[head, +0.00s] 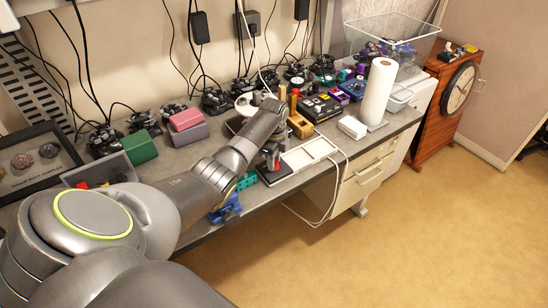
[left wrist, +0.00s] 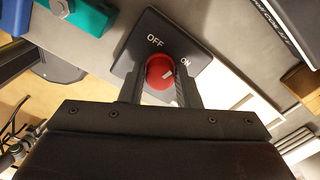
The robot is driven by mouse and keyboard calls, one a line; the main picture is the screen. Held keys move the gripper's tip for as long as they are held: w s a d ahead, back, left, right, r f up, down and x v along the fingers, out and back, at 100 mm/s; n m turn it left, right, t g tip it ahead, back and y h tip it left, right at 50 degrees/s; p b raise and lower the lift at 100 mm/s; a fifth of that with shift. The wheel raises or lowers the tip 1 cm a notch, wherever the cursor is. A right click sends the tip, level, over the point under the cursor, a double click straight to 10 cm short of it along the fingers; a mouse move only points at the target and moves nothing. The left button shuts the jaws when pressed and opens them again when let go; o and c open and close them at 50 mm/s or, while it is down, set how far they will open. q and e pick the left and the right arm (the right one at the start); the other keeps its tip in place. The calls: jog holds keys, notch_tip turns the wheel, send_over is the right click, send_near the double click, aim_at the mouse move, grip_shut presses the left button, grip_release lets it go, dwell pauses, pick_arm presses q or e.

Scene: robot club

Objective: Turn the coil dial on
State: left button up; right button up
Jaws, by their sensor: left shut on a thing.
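The coil dial is a red knob (left wrist: 160,72) on a dark square plate (left wrist: 143,27) lettered OFF and ON, seen in the left wrist view. OFF is above the knob and ON is to its upper right. A short pale mark on the knob lies on its right side, towards the ON side; its exact angle is hard to tell. My left gripper (left wrist: 160,86) is shut on the knob, with one finger on each side. In the head view my left gripper (head: 271,153) reaches down to the bench at the dial, which the gripper mostly hides. My right gripper is not in view.
A white tray-like frame (head: 308,152) lies right of the dial, with a white cable running off the bench edge. A teal block (head: 246,181) and a blue clamp (head: 226,208) are on the near left. A paper towel roll (head: 378,92) stands farther right. Several controllers line the back.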

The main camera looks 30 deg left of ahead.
pick_arm(q)
jog(key=m, duration=0.5)
jog(key=shift+m+p, duration=0.3)
jog(key=shift+m, duration=0.4)
jog(key=o, duration=1)
jog(key=shift+c, duration=0.2)
notch_tip(320, 180, up, 18)
jog(key=p, duration=0.1)
jog(key=shift+f, duration=0.25)
